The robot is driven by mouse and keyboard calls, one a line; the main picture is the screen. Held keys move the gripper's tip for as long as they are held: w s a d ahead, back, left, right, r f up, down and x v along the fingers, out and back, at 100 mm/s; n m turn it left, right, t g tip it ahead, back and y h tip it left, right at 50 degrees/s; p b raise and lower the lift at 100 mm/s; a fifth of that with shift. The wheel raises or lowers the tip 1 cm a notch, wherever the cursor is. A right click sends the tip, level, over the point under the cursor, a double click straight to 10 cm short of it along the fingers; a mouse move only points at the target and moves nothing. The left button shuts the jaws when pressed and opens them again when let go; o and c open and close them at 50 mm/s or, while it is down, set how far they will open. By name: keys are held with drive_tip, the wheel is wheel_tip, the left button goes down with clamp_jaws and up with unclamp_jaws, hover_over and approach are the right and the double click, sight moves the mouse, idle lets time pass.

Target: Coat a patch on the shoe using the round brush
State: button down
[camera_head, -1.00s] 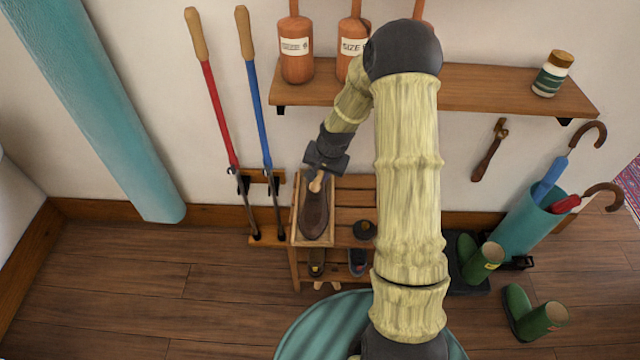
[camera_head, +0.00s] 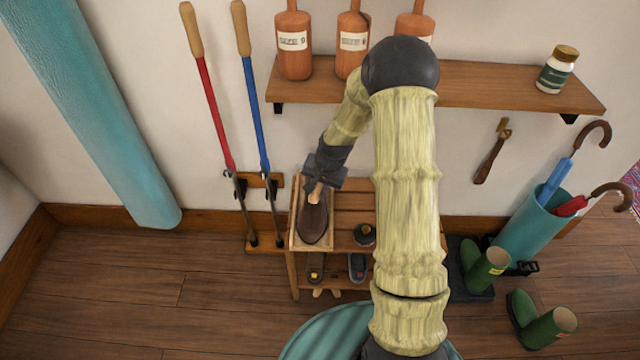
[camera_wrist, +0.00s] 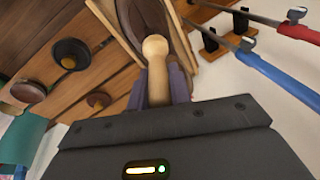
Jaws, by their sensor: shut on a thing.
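The brown shoe (camera_head: 313,224) lies in a shallow wooden tray (camera_head: 296,240) on top of a slatted wooden rack. It also shows at the top of the wrist view (camera_wrist: 148,18), partly covered by the brush. My gripper (camera_head: 318,184) is shut on the pale wooden handle of the round brush (camera_head: 315,194). The brush (camera_wrist: 156,62) points away from my gripper over the shoe. Its bristle end is hidden, so I cannot tell whether it touches the shoe. A dark round tin (camera_head: 365,234) sits on the rack to the right of the tray.
Long-handled tools, red (camera_head: 211,110) and blue (camera_head: 255,110), stand left of the rack. Above is a wall shelf (camera_head: 480,88) with bottles (camera_head: 294,55) and a jar (camera_head: 558,70). Green boots (camera_head: 548,326) and a teal umbrella stand (camera_head: 528,235) are at right. Floor at left is clear.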

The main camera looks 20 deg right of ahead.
drive_tip(key=shift+f, duration=0.2)
drive_tip(key=shift+s+a+f+n, duration=0.1)
drive_tip(key=shift+s+a+n, duration=0.05)
drive_tip(key=shift+s+n, duration=0.4)
drive_tip(key=s+n, duration=0.1)
drive_tip(key=n, duration=0.1)
drive_tip(key=s+a+n+g+y, duration=0.1)
drive_tip(key=n, duration=0.1)
drive_tip(key=s+a+n, duration=0.1)
drive_tip(key=s+n, duration=0.1)
drive_tip(key=shift+s+a+f, duration=0.1)
drive_tip(key=shift+a, duration=0.05)
drive_tip(key=shift+a, duration=0.15)
